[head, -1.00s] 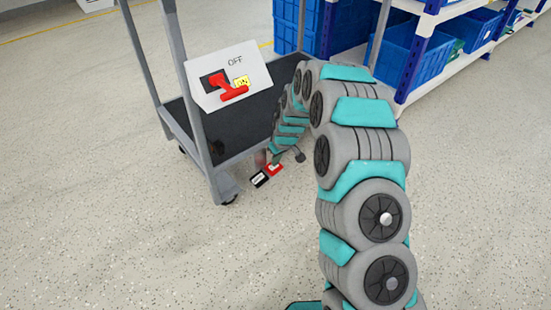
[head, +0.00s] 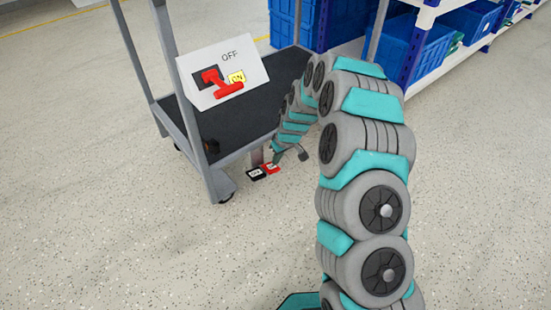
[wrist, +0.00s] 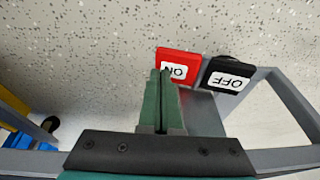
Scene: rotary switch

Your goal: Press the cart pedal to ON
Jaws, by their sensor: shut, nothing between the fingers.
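The red ON pedal (head: 272,168) and the black OFF pedal (head: 256,174) sit side by side low at the cart's near edge, just above the floor. In the wrist view the red pedal (wrist: 178,64) is straight ahead of my fingertips, and the black pedal (wrist: 229,75) is to its right. My gripper (wrist: 163,76) is shut and empty, its tips overlapping the lower left of the red pedal in the picture. Whether they touch it I cannot tell. In the head view my arm's end comes down next to the red pedal, its tips hard to make out.
The grey cart (head: 232,135) has a dark deck and upright posts. A white sloped panel (head: 245,72) on it reads OFF and carries a red lever (head: 222,84). Blue bins on a shelf (head: 415,55) stand behind at right. The floor at left and front is open.

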